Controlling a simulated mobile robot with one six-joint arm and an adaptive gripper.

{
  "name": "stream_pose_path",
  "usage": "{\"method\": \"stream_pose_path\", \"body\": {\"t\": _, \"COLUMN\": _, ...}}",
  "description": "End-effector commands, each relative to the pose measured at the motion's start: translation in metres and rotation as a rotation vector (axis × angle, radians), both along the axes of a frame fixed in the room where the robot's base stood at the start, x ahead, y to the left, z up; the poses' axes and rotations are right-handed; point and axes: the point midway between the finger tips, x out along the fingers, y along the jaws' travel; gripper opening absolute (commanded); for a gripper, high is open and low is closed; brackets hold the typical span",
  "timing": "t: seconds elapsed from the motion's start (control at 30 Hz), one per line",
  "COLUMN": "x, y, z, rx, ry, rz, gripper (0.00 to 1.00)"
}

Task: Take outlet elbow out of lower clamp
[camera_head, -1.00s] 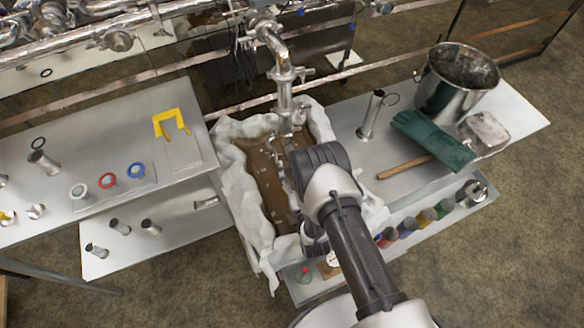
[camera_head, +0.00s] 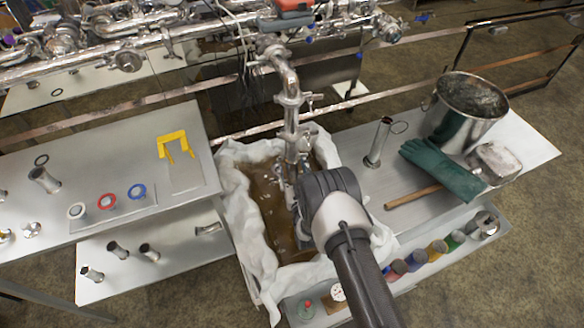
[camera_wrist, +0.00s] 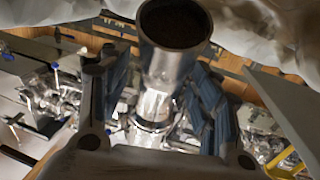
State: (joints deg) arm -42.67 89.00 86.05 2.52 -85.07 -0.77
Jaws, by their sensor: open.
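The shiny steel outlet pipe (camera_head: 289,97) comes down from the pipework over the lined trough in the head view, with clamp hardware along it. Its lower end, where the lower clamp and outlet elbow sit, is small and partly hidden by my arm. In the wrist view, a steel tube end with a dark round mouth (camera_wrist: 175,25), seemingly the outlet elbow, points toward the camera. A clamp-like ring (camera_wrist: 153,123) shows farther along the tube. My gripper (camera_wrist: 156,88) is open, its blue-padded fingers on either side of the tube; contact cannot be told.
The trough with white crumpled lining (camera_head: 240,205) lies below the pipe. The left bench (camera_head: 110,170) carries rings, short tubes and a yellow bracket (camera_head: 177,143). The right bench (camera_head: 405,205) holds a bucket (camera_head: 465,110), green glove (camera_head: 440,168) and upright tube (camera_head: 378,142).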

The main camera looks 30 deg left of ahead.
Motion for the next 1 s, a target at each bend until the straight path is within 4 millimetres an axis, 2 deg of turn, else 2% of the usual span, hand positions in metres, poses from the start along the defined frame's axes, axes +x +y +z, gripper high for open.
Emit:
{"method": "stream_pose_path", "body": {"t": 0.23, "x": 0.0005, "y": 0.0003, "z": 0.0003, "rx": 0.000, "ry": 0.000, "rz": 0.000, "gripper": 0.58}}
{"method": "stream_pose_path", "body": {"t": 1.0, "x": 0.0004, "y": 0.0000, "z": -0.0001, "rx": -0.001, "ry": 0.001, "rz": 0.000, "gripper": 0.07}}
